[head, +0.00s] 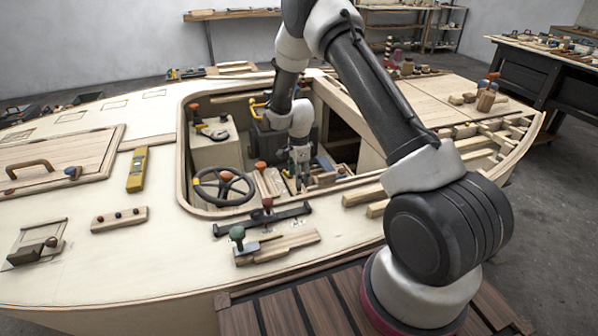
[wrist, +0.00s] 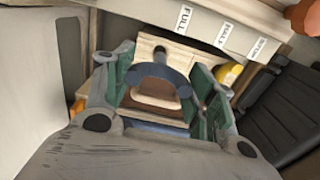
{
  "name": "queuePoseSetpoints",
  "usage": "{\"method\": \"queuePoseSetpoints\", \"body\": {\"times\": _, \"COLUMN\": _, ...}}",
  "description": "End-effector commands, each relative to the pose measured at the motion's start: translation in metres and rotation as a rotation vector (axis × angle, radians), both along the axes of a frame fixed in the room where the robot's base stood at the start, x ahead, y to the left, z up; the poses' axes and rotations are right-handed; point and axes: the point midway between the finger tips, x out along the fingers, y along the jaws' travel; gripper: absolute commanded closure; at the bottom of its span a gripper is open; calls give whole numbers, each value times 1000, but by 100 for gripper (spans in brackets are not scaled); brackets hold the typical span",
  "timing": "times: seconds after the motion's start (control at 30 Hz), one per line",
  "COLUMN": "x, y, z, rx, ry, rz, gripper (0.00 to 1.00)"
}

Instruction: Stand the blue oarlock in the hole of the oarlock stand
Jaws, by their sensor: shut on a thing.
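My gripper (head: 299,178) is down inside the open cockpit, right of the steering wheel. In the wrist view its green-padded fingers (wrist: 163,76) are shut on the blue oarlock (wrist: 156,71), a dark blue curved piece with a short dark stem pointing away. A pale wooden block (wrist: 188,57) lies behind the oarlock and may be the oarlock stand. The stem overlaps this block in the picture; I cannot tell whether it touches it or sits in a hole. In the head view the fingers and cockpit clutter hide the oarlock.
The steering wheel (head: 224,186) and an orange-knobbed lever (head: 261,167) stand left of my gripper. The cockpit rim (head: 184,150) surrounds it. A labelled pale panel (wrist: 205,24) and a black ribbed part (wrist: 284,108) are close by in the wrist view.

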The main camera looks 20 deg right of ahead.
Motion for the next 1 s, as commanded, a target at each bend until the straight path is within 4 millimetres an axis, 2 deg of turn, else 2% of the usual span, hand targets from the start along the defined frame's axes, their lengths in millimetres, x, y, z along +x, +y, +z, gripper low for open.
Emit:
{"method": "queuePoseSetpoints", "body": {"times": 0.7, "x": 0, "y": 0, "z": -40, "rx": 0, "ry": 1, "rz": 0, "gripper": 68}}
{"method": "queuePoseSetpoints", "body": {"times": 1.0, "x": 0, "y": 0, "z": -49, "rx": 0, "ry": 0, "rz": 0, "gripper": 68}}
